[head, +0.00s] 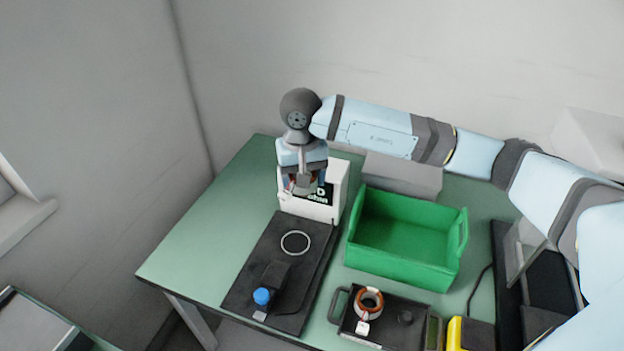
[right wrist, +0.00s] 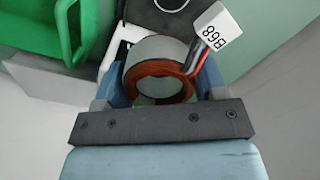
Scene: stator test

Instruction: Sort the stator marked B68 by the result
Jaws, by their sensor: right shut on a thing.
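The stator marked B68 (right wrist: 161,67) is a grey ring with copper windings inside. Its white tag (right wrist: 217,36) reads B68 in the right wrist view, and red and dark wires join the tag to the ring. My right gripper (head: 302,186) is shut on this stator, in front of the white tester box (head: 338,184) and above the table. The box's black display is partly covered by the gripper; only part of its green and white text shows. The black test plate (head: 265,245) has an empty white circle and a blue button (head: 262,296). My left gripper is out of view.
An open green bin (head: 405,269) stands right of the plate and looks empty. A dark tray (head: 390,338) in front of it holds another copper-wound stator (head: 369,302) with a tag. A grey block (head: 402,174) stands behind the bin. A yellow object (head: 455,335) sits at the front right.

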